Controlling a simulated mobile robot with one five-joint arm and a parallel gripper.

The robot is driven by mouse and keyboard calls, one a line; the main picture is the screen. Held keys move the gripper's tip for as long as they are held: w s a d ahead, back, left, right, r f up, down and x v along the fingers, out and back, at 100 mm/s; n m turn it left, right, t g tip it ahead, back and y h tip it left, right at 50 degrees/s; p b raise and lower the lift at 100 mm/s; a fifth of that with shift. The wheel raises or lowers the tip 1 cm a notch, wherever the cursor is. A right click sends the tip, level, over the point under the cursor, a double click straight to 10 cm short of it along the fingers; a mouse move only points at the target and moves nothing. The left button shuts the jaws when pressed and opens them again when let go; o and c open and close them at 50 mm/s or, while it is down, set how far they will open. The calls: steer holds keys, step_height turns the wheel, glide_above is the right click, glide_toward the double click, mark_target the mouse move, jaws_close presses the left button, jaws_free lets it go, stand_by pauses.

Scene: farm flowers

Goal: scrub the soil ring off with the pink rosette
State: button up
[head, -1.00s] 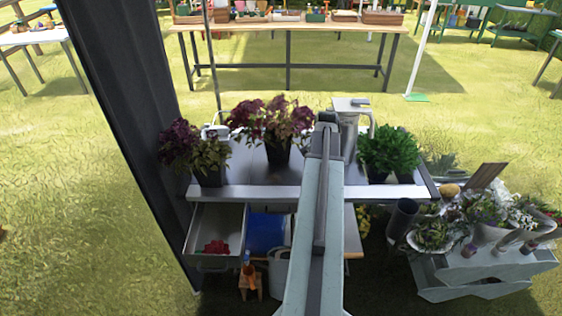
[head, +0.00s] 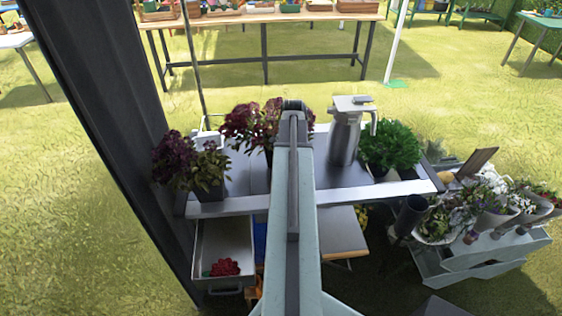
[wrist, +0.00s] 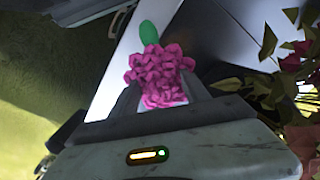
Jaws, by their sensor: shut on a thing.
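The pink rosette (wrist: 160,70), with a green leaf at its far end, sits between the fingers of my gripper (wrist: 160,98) in the wrist view. My gripper is shut on it. In the head view my arm reaches over the metal bench (head: 235,208), and its end hides the gripper and rosette. In the wrist view a pale bench edge and a dark surface lie beyond the rosette; whether they touch it I cannot tell. I cannot make out a soil ring in either view.
Dark-leaved potted plants (head: 190,165) stand left of my arm. A metal jug (head: 345,135) and a green bushy plant (head: 390,145) stand to its right. An open drawer (head: 205,240) below holds a red flower (head: 223,267). Flower-filled crates (head: 470,258) stand at the right.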

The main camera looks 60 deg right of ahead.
steer(key=shift+w+d+f+n+b, duration=0.1)
steer(key=shift+w+f+n+b, duration=0.5)
steer(key=shift+w+n, duration=0.1)
steer(key=shift+w, duration=0.1)
